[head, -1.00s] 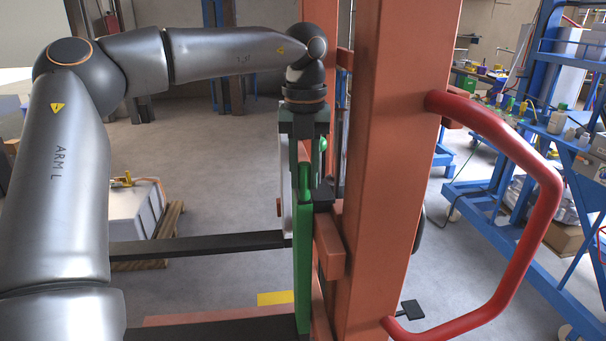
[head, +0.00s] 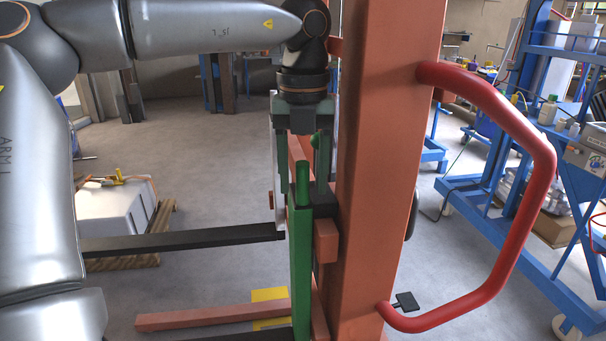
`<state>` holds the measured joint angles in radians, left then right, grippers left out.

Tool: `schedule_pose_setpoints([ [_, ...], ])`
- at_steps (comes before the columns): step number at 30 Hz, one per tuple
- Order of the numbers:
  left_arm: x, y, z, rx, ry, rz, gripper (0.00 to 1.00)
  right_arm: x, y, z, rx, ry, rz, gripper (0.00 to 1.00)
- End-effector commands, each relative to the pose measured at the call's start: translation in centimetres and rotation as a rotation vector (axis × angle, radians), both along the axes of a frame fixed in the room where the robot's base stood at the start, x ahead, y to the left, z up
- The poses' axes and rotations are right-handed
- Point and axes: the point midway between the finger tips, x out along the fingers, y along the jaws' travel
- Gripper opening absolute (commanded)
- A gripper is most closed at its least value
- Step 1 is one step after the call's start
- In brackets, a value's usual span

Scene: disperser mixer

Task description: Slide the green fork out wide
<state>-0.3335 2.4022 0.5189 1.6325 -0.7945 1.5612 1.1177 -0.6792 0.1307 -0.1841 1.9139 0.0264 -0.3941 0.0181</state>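The green fork (head: 300,265) is an upright green bar on the front of the orange mast (head: 385,150), with a narrow green stub at its top. A black tine (head: 245,336) shows at the bottom edge, by its foot. My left gripper (head: 303,190) points down at the stub. Its two fingers are apart, one on each side of the stub, with gaps showing; I see no firm contact. A second black tine (head: 185,243) reaches left behind the green fork. My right gripper is not in view.
A red tube handle (head: 540,190) curves out from the mast's right side. An orange floor leg (head: 205,317) and a yellow patch (head: 270,295) lie below. A white container on a pallet (head: 160,225) stands at left. Blue shelving (head: 480,200) is at right.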

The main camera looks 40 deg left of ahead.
Motion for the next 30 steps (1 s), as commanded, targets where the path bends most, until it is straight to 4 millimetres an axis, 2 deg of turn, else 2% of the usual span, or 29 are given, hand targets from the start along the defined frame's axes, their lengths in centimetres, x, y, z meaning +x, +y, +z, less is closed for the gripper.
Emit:
schedule_pose_setpoints([
  [7,0.1,0.1,0.1,0.001,-0.003,0.002,0.57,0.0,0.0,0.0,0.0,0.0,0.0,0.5],
  [11,0.1,0.1,1.1,0.003,-0.005,0.004,0.57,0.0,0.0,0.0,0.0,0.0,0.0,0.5],
  [24,0.1,0.1,10.1,0.002,-0.004,0.003,0.57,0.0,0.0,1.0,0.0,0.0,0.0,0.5],
  [30,0.1,0.1,12.2,-0.001,-0.002,0.0,0.57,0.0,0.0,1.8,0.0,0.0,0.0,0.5],
])
